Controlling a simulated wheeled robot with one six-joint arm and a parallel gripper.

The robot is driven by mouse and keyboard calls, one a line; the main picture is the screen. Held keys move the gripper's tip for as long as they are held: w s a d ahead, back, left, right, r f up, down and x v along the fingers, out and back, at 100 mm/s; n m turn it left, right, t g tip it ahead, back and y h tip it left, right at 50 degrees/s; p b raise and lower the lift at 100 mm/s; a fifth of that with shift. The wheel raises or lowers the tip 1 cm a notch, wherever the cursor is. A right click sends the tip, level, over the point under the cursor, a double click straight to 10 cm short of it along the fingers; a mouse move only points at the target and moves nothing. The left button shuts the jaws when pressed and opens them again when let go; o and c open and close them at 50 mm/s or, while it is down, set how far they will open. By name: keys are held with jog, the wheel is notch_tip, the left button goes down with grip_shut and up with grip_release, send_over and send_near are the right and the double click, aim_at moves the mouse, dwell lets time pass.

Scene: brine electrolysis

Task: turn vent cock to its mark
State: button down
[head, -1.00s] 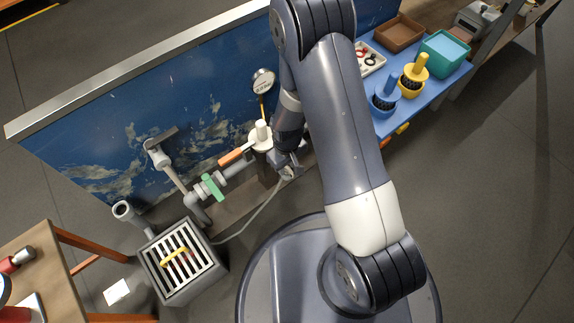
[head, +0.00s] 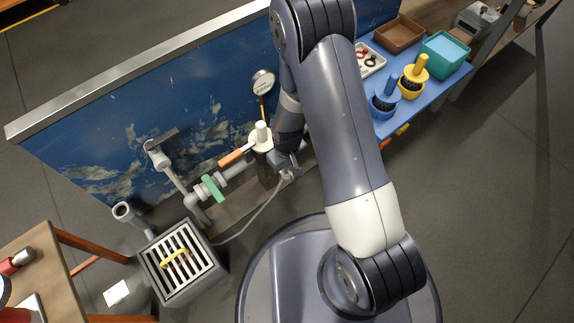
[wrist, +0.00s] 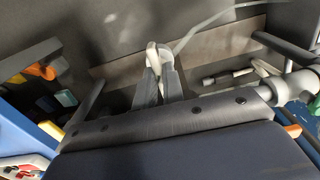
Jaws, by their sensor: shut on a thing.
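My gripper (head: 288,168) is beside the pipework in front of the blue panel, low and to the right of the white valve body. In the wrist view its fingers (wrist: 158,76) are closed on a small pale lever-like piece (wrist: 152,54), which I take to be the vent cock's handle. A thin grey hose runs from close by it. The mark is not discernible, and my wrist hides part of the cock.
A pressure gauge (head: 263,82) stands above the pipe. A slatted grey drain box (head: 203,283) is at lower left, near a wooden table (head: 38,252). A blue shelf (head: 440,92) with brushes and trays is at right. The hose (head: 258,216) crosses open floor.

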jog(key=m, duration=0.8)
jog(key=shift+m, duration=0.3)
jog(key=m, duration=0.4)
jog(key=shift+m, duration=0.3)
jog(key=shift+m+b, duration=0.3)
jog(key=shift+m, duration=2)
jog(key=c, duration=1.5)
grip_release()
jog(key=shift+r, duration=0.1)
